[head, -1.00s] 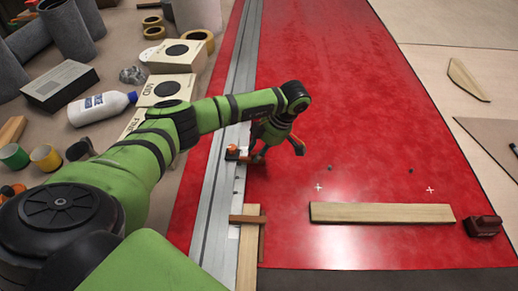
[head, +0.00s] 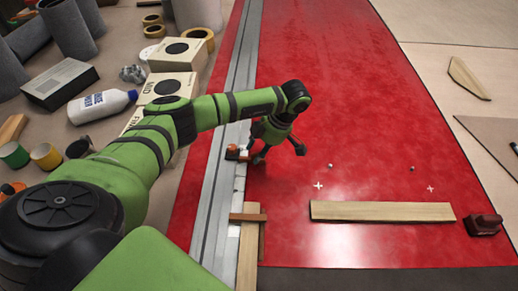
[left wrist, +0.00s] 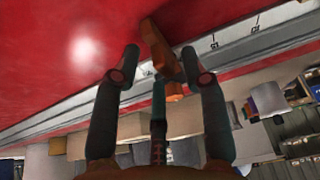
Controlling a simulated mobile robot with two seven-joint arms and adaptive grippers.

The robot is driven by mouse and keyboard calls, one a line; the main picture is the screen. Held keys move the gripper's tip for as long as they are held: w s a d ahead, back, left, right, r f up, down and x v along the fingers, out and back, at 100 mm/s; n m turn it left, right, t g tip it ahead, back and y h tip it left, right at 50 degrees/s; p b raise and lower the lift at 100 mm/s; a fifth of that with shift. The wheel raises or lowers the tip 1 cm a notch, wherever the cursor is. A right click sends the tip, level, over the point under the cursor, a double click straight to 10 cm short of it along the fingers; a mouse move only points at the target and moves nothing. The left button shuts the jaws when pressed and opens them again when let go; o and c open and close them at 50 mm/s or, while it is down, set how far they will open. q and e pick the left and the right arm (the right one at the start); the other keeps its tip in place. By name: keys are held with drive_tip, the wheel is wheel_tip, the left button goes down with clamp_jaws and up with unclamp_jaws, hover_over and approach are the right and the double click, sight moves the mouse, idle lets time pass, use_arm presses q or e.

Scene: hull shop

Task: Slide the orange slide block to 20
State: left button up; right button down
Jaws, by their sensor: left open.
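The orange slide block (head: 233,150) sits on the long grey metal rail (head: 213,225), just left of my left gripper in the head view. My left gripper (head: 278,154) points down beside the rail, its fingers spread over the red surface. In the left wrist view, the open left gripper (left wrist: 160,57) has orange-brown parts of the block (left wrist: 160,47) between and just beyond its fingertips. I cannot tell whether the fingers touch it. Small scale marks show along the rail there, but the number at the block is not readable. My right gripper is not in view.
A pale wooden strip (head: 382,211) and a dark red block (head: 483,224) lie on the red panel (head: 350,100). A brown wooden crosspiece (head: 248,217) lies nearer along the rail. Boxes, a white bottle (head: 101,106) and tape rolls crowd the left side.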

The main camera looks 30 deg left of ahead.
use_arm(q)
drive_tip(key=v, duration=1.2)
drive_tip(key=shift+a, duration=0.1)
